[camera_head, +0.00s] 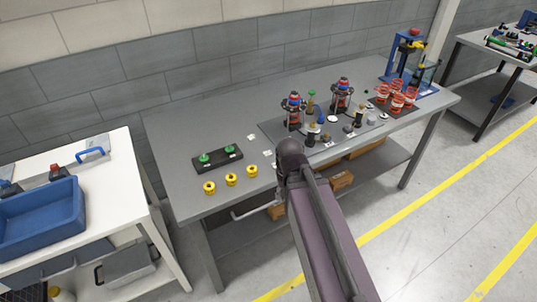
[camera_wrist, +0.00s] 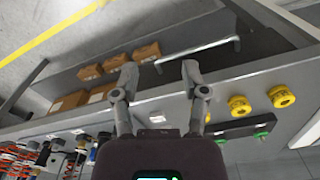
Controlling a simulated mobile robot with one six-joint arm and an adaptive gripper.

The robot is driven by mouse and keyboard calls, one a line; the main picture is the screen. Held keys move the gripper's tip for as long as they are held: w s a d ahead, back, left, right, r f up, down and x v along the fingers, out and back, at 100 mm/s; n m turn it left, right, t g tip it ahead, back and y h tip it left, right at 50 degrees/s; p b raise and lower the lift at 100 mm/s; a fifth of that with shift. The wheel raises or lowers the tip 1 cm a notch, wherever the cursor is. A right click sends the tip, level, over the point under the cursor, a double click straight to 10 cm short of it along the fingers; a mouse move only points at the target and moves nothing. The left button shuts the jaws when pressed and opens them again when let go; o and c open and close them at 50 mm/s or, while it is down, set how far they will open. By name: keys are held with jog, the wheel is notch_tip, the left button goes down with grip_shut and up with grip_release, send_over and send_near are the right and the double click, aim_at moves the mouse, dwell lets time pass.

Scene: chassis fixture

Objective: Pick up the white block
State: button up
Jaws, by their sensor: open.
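Several small white pieces lie on the grey table (camera_head: 180,140). One white block (camera_head: 267,153) lies between the black tray and the dark mat, and another white piece (camera_head: 252,137) lies behind it. I cannot tell which one the task means. In the wrist view a small white block (camera_wrist: 157,117) shows between the finger bases, on the table and apart from the fingers. My gripper (camera_wrist: 159,72) is open and empty, its fingertips over the table's front edge. My arm hides the gripper in the head view.
A black tray (camera_head: 218,160) with green-topped parts and yellow rings (camera_head: 231,179) lie left of my arm. Shock absorbers (camera_head: 341,95) and small parts crowd the right. Cardboard boxes (camera_wrist: 88,72) sit on the lower shelf. A blue bin (camera_head: 40,215) stands on the left-hand white table.

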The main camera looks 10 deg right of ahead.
jog(key=o, duration=0.4)
jog(key=shift+w+r, duration=0.1)
jog(key=shift+o, duration=0.2)
jog(key=w+r+n+p, duration=0.1)
jog(key=w+r+p, duration=0.1)
jog(key=w, duration=1.2)
jog(key=w+r+n+p, duration=0.2)
jog(key=w+r+p, duration=0.1)
jog(key=w, duration=1.1)
jog(key=shift+w+a+r+p, duration=0.25)
jog(key=shift+w+a+p, duration=0.1)
jog(key=shift+w, duration=0.05)
jog(key=shift+f, duration=0.1)
jog(key=b, duration=0.9)
send_over(268, 153)
notch_tip(268, 153, down, 8)
jog(key=shift+a+f, duration=0.15)
jog(key=shift+f, duration=0.1)
jog(key=shift+s+f+b, duration=0.15)
jog(key=shift+f+b, duration=2.3)
jog(key=shift+f, duration=0.15)
jog(key=c, duration=1)
